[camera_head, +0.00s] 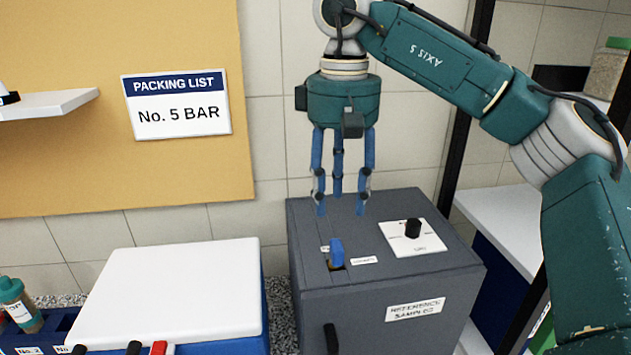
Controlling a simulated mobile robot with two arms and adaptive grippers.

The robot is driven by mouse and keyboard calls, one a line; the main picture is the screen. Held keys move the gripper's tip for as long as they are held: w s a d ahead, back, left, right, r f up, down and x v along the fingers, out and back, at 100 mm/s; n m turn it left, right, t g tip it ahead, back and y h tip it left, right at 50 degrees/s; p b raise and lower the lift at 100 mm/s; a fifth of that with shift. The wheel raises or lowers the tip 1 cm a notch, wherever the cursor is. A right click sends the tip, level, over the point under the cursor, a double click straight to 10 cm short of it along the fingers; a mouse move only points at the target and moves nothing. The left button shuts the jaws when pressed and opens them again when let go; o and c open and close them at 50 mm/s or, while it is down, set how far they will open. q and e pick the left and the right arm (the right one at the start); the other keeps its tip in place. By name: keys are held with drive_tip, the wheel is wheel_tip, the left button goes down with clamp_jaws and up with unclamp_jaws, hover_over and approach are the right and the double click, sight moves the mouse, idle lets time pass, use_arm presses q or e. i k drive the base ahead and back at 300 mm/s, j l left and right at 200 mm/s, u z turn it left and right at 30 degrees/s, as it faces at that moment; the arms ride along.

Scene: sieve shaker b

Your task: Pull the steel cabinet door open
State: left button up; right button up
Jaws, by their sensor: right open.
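The steel cabinet (400,285) is a dark grey box with a "REFERENCE SAMPLES" label on its front. Its front door looks closed, and the lower part is cut off by the frame. A black upright handle (331,338) sits near the front's left edge. On top are a blue lever (336,252) in a slot and a black knob (412,229) on a white plate. My right gripper (340,207) points down with its blue fingers apart and empty, over the rear left part of the cabinet top. I cannot tell its exact height. My left gripper is out of view.
A blue box with a white lid (180,290) stands left of the cabinet. Black and red grips (158,348) show at its front. A teal-capped bottle (17,305) is at far left. A black-posted rack with a white shelf (510,220) stands at right, partly behind my arm.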

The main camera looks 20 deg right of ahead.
sight(427, 314)
drive_tip(key=k, duration=2)
